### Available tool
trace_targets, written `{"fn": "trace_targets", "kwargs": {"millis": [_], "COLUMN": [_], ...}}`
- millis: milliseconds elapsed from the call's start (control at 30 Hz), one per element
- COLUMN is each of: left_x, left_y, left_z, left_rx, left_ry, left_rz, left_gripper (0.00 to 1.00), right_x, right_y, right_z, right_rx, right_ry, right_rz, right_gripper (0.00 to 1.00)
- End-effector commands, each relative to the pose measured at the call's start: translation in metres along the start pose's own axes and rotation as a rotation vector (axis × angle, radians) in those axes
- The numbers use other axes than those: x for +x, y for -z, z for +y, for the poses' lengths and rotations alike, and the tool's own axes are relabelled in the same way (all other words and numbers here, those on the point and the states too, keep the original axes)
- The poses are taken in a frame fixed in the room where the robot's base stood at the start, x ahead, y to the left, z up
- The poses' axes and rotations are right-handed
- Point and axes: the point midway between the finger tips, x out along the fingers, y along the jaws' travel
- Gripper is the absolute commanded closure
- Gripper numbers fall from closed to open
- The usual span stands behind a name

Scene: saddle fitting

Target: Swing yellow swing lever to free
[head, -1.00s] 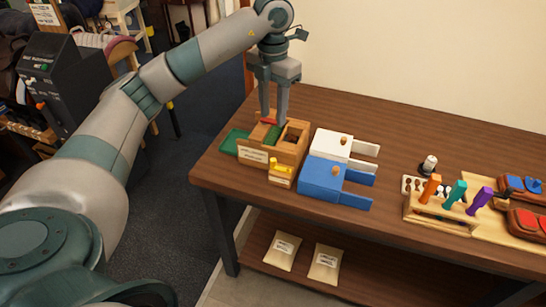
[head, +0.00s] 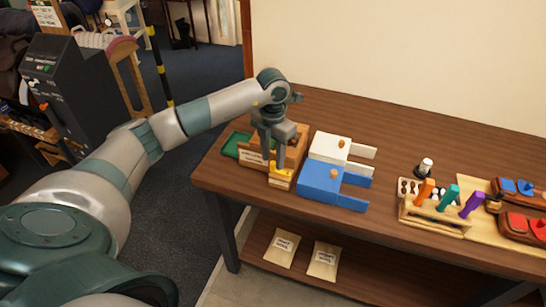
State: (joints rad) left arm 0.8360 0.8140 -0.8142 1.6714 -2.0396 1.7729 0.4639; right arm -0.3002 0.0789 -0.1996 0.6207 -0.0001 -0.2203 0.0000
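The yellow swing lever (head: 284,173) is on the front right part of the wooden box fixture (head: 255,162), on the table's left side. My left gripper (head: 275,166) points down over that fixture, its fingertips at the lever. I cannot tell whether the fingers touch or grip the lever. The gripper and wrist hide much of the fixture's middle, including the red and green parts seen earlier. My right gripper is not in view.
A green plate (head: 233,146) lies left of the fixture. Close on its right are a white block (head: 327,147) and a blue block (head: 318,180) with protruding slabs. A rack of coloured handles (head: 436,212) stands further right.

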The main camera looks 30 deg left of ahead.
Motion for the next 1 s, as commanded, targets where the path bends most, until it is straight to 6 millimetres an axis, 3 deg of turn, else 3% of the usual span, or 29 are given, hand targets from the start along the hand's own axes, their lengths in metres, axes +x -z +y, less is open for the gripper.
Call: {"fn": "trace_targets", "kwargs": {"millis": [233,567,700,1000], "left_x": [0.018,0.020,0.020,0.020], "left_y": [0.000,0.000,0.000,0.000], "left_z": [-0.001,0.000,0.000,-0.001], "left_rx": [0.000,0.000,0.000,-0.009], "left_ry": [0.000,0.000,0.000,0.000], "left_rz": [0.000,-0.001,-0.001,-0.001], "left_gripper": [0.65,0.65,0.99,1.00], "right_x": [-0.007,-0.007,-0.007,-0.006], "right_y": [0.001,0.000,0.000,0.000], "right_z": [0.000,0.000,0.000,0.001], "right_rx": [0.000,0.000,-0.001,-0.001], "right_ry": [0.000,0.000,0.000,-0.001], "right_rz": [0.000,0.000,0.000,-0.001], "right_gripper": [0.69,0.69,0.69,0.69]}}
